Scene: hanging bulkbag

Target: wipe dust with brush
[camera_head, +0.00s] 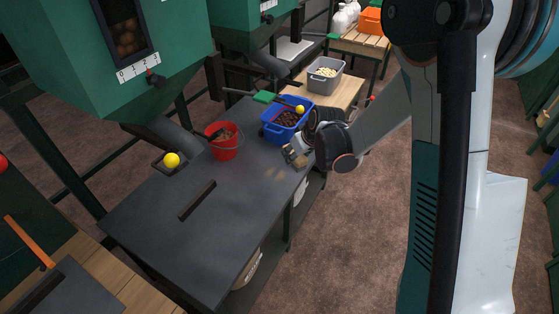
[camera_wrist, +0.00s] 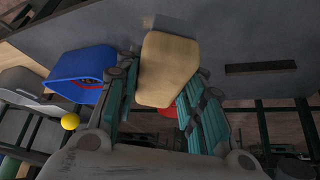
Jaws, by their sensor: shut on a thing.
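My gripper (camera_head: 300,156) is over the right edge of the dark grey table (camera_head: 190,235). In the wrist view its teal fingers (camera_wrist: 160,85) are shut on a pale wooden block-like piece, which I take to be the brush (camera_wrist: 168,68). No bristles can be made out. In the head view the brush (camera_head: 290,157) is small and partly hidden by the fingers. Faint tan dust (camera_head: 277,174) lies on the table just below and left of the gripper. Whether the brush touches the table cannot be told.
A dark bar (camera_head: 197,200) is on the table. The table's front is clear.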

